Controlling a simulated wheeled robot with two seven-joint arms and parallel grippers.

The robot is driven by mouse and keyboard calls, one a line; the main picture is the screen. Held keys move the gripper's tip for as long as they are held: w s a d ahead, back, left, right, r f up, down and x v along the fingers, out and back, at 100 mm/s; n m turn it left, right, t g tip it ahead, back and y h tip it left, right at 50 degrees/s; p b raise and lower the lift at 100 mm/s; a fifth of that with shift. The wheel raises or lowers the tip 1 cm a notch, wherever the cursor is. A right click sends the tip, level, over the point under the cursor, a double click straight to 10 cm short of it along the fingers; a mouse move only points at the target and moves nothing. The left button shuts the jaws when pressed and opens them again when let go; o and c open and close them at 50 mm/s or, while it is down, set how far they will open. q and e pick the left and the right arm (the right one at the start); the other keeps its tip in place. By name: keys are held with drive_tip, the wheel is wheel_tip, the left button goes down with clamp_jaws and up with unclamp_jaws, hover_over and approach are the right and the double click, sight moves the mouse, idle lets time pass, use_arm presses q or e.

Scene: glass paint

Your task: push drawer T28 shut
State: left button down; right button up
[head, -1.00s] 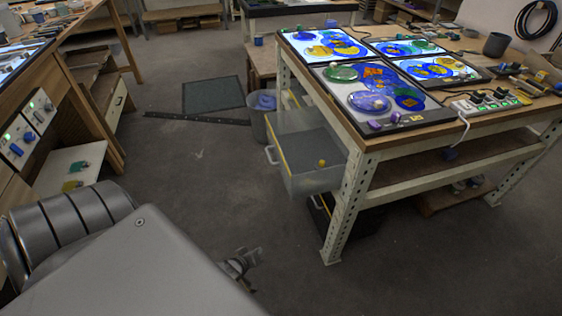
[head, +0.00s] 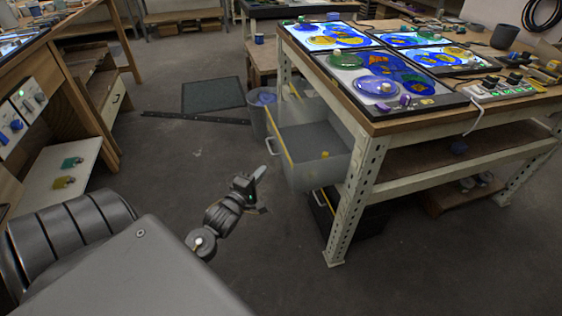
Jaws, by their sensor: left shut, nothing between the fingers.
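A grey drawer (head: 316,172) stands pulled out to the left from under the light table. Its bar handle (head: 272,147) is on its left front, and a small yellow object (head: 325,155) is inside it. I cannot read a label T28 on it. My left gripper (head: 259,173) is shut and empty, pointing up and right. In the picture it is just below and left of the handle, with a small gap between them. I cannot tell the gap in depth. My right gripper is not in view.
The light table (head: 470,108) has metal legs and carries glowing panels with coloured glass. A grey bin (head: 259,125) stands behind the drawer. A dark box (head: 345,218) sits below it. A wooden bench (head: 50,105) is on the left.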

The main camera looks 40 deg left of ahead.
use_arm(q)
drive_tip(key=shift+w+d, duration=0.2)
drive_tip(key=shift+w, duration=1.25)
drive_tip(key=shift+w+d, duration=0.2)
drive_tip(key=shift+w, duration=1.3)
drive_tip(key=shift+w+d, duration=0.2)
drive_tip(key=shift+w, duration=1.25)
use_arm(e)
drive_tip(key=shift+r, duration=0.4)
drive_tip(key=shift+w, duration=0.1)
